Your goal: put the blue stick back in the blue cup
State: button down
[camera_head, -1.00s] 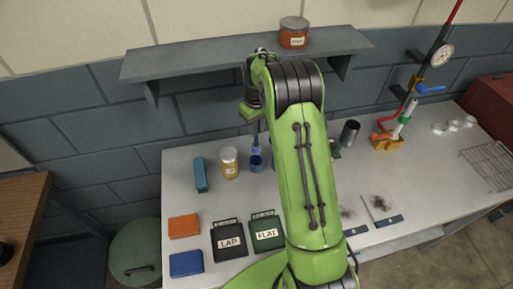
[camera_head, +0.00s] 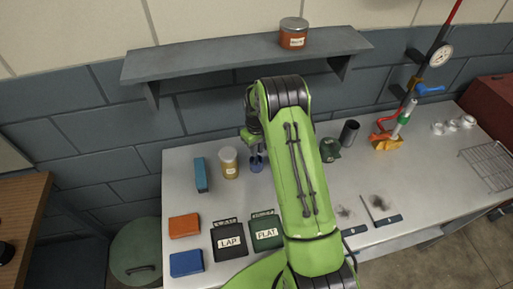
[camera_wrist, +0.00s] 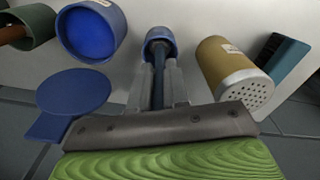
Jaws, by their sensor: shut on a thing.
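My gripper (camera_wrist: 160,85) is shut on the blue stick (camera_wrist: 158,72), a thin dark blue rod held between the two grey fingers. The small blue cup (camera_wrist: 163,36) stands straight ahead of the fingers in the wrist view. The stick's far end appears to reach into the cup's mouth; how deep it sits cannot be told. In the head view my gripper (camera_head: 256,150) is right above the blue cup (camera_head: 256,167), and the fingers partly hide it.
In the wrist view a wider blue container (camera_wrist: 70,45), a blue disc (camera_wrist: 73,92) and a green cup (camera_wrist: 38,25) are at left. The shelf (camera_head: 220,62) hangs behind.

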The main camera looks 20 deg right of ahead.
jog(key=c, duration=1.1)
grip_release()
jog(key=shift+w+f, duration=0.1)
notch_tip(320, 180, up, 12)
jog(key=shift+r, duration=0.15)
jog(key=s+a+r+m+t, duration=0.15)
jog(key=s+a+r, duration=0.25)
jog(key=s+r, duration=0.55)
jog(key=s+a+r+t, duration=0.2)
jog(key=s+a+r, duration=0.2)
jog(key=s+r, duration=0.5)
jog(key=s+a+f+t+b, duration=0.2)
jog(key=s+f+b, duration=0.2)
jog(key=s+f, duration=0.3)
jog(key=shift+s+m+b, duration=0.35)
jog(key=shift+s, duration=2.3)
